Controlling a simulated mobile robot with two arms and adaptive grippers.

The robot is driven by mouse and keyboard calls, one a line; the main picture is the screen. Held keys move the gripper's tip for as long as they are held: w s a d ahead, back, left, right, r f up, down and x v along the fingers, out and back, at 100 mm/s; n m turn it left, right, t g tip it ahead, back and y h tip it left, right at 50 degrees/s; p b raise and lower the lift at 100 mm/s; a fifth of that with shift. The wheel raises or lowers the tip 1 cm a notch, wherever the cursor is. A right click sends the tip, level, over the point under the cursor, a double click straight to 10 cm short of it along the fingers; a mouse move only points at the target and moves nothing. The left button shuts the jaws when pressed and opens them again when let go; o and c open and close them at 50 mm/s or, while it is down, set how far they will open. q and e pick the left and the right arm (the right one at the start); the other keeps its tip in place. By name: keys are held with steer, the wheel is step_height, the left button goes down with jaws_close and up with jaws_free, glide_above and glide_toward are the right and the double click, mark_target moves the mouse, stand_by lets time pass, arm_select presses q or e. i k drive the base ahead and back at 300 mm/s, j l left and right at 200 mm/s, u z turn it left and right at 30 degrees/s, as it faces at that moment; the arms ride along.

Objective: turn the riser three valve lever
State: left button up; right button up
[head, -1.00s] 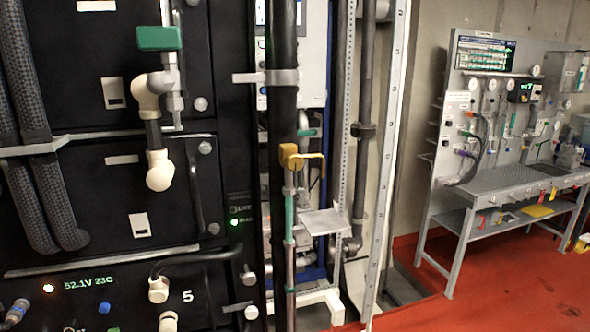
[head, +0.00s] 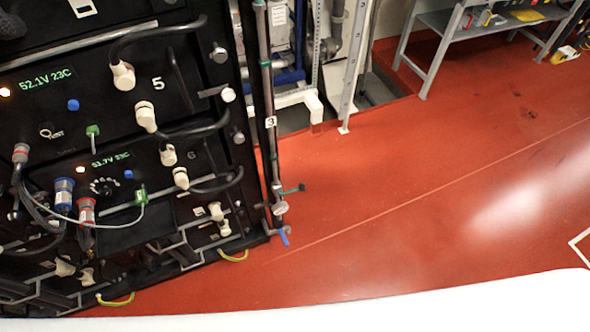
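A slim vertical riser pipe with a white tag reading 3 (head: 270,122) stands at the right edge of the black battery rack. Low on this pipe, a green lever (head: 293,190) sticks out to the right. Below it, near the floor, a small blue lever (head: 284,238) points down at a slant. I cannot tell for sure which of the two is the riser three valve lever. Neither of my grippers is in view, and nothing touches the levers.
The black battery rack (head: 110,130) fills the left, with cables and connectors protruding from its front. Yellow-green ground wires (head: 233,256) hang at its foot. The red floor (head: 420,190) right of the pipe is clear. A grey workbench (head: 440,22) stands at the back right.

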mark_target(301, 187)
steer(key=i+l+u, duration=0.1)
steer(key=u, duration=0.4)
steer(key=l+u, duration=0.15)
steer(key=u, duration=0.35)
steer(key=i+l+u, duration=0.1)
steer(key=u, duration=0.35)
steer(key=l+u, duration=0.2)
steer(key=u, duration=0.3)
